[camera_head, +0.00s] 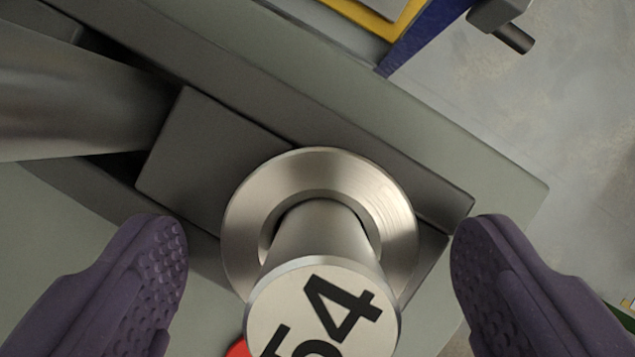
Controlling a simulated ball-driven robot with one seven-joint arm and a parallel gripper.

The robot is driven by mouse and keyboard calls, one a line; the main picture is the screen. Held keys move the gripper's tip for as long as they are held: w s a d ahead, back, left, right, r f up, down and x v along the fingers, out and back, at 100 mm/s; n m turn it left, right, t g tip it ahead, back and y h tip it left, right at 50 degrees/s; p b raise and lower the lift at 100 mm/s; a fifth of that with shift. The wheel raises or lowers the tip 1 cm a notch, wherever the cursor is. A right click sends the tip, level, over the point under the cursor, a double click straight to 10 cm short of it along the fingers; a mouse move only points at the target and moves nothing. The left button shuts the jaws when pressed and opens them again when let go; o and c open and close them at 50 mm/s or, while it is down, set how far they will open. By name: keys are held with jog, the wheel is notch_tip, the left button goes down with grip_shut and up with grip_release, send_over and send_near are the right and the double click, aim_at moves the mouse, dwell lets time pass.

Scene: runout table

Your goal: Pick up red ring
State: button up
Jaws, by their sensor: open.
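My gripper (318,228) is open, with one purple, dimpled finger at the left and the other at the right of the picture. Between the fingers stands a metal post (325,290) whose pale end face bears black digits, partly cut off by the bottom edge. A wide silver metal collar (245,225) surrounds the post; neither finger touches it. A small red patch (238,349) shows at the bottom edge, left of the post. Most of it is hidden or out of frame, so I cannot tell whether it is the red ring.
A dark grey block (205,155) lies behind the collar on a grey-green surface (455,150). A thick metal bar (75,100) enters from the left. Yellow and blue parts (425,35) and a grey fitting (500,15) are at the top. Pale floor shows at the right.

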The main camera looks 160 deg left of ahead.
jog(key=shift+c, duration=0.2)
jog(key=shift+r, duration=0.1)
jog(key=c, duration=1.3)
